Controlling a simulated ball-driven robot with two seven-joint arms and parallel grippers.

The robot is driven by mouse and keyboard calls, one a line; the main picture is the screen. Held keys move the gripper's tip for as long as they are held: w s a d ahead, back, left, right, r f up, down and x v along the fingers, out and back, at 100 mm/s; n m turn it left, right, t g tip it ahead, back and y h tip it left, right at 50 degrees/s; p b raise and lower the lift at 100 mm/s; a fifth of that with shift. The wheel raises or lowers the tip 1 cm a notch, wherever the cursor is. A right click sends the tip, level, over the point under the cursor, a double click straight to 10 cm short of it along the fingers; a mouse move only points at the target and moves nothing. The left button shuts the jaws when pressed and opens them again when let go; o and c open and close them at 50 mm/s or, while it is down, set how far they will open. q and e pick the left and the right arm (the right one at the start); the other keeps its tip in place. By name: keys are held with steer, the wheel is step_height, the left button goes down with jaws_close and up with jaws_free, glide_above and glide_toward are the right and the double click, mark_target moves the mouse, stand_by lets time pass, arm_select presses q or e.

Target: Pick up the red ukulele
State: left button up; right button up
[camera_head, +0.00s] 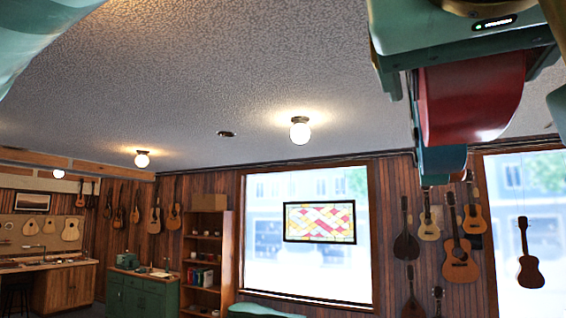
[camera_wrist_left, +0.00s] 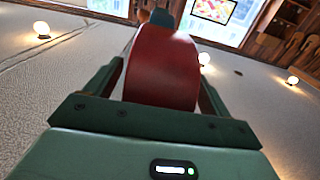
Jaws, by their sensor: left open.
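My left gripper (camera_head: 470,98) is at the upper right of the head view, its fingers open on either side of the red ukulele (camera_head: 472,92). In the left wrist view the rounded red body of the ukulele (camera_wrist_left: 163,72) stands between the two green fingers (camera_wrist_left: 158,80), with a narrow gap seeming to show on the right side. The ukulele's neck is hidden in both views. My right gripper is not in view.
A blue instrument (camera_head: 442,160) is just beyond the red one. A dark ukulele (camera_head: 529,262) hangs before the right window. Guitars (camera_head: 459,265) hang on the wood wall. A bookshelf (camera_head: 203,260) and green cabinet (camera_head: 140,292) stand at left.

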arm_select(q)
steer(key=shift+w+d, duration=0.25)
steer(key=shift+s+a, duration=0.15)
steer(key=c, duration=1.6)
steer(key=shift+c, duration=0.8)
steer(key=shift+r, duration=0.1)
